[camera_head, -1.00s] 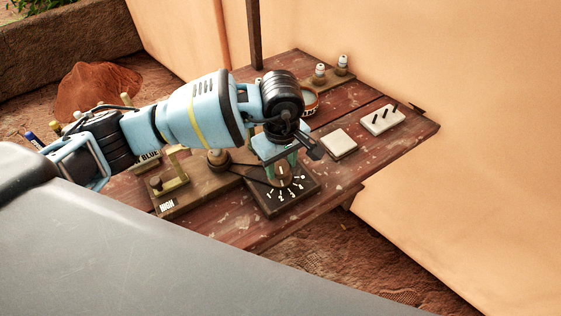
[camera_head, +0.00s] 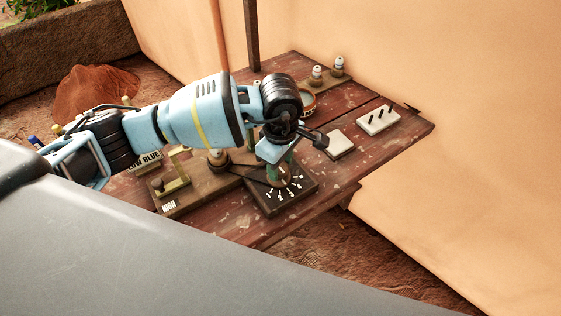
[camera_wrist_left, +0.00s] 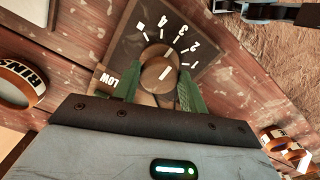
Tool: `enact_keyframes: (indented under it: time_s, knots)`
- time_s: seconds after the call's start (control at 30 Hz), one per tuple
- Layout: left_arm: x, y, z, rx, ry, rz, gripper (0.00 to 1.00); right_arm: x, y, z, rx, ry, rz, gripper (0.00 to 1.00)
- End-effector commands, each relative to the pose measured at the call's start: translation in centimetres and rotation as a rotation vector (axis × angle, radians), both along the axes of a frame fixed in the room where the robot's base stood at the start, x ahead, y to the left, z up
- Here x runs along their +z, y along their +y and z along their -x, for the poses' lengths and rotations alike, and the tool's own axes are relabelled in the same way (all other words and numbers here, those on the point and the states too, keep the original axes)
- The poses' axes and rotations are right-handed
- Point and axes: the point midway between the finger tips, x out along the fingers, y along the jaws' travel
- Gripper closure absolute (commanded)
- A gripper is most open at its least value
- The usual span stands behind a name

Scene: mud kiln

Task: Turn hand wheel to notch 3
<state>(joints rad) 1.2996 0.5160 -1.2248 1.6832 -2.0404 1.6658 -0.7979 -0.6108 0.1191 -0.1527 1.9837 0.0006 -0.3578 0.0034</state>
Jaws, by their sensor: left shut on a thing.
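The hand wheel (camera_wrist_left: 158,76) is a round brown wooden knob with a white line, on a dark dial plate (camera_wrist_left: 127,50) with white ticks numbered 1 to 4 and a small square. The white line points roughly between the 2 and 3 ticks; I cannot tell its exact notch. My left gripper (camera_wrist_left: 159,92) has its green fingers on either side of the wheel, shut on it. In the head view my left gripper (camera_head: 280,171) reaches down over the dial plate (camera_head: 262,202) and partly hides the wheel. My right gripper is not in view.
A board with a HIGH label (camera_head: 169,206) and a LOW BLUE label (camera_head: 143,161) lies left of the dial. A white tile (camera_head: 337,143) and a white pegged block (camera_head: 378,121) are to the right. Two knobs (camera_head: 338,66) stand at the back. The table's front right is clear.

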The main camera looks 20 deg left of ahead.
Motion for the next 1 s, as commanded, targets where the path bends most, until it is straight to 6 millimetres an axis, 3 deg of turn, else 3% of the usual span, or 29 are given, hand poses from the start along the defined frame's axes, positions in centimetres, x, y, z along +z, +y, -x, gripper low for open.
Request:
enact_keyframes:
  time_s: [0.1,0.13,0.27,0.63,1.0]
  knots:
    - [0.1,0.0,0.0,0.0,-0.001,0.0,0.8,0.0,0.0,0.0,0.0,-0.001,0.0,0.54]
    - [0.1,0.0,0.0,0.0,-0.001,0.0,0.54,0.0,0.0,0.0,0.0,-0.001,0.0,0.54]
    - [0.0,0.0,0.0,-0.001,-0.001,0.0,0.37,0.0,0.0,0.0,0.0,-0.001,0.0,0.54]
    - [0.5,0.0,0.0,-0.002,-0.002,0.001,0.36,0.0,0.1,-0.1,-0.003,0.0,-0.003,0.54]
    - [5.9,0.0,-0.1,-0.002,-0.004,0.001,0.36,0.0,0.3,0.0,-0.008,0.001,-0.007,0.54]
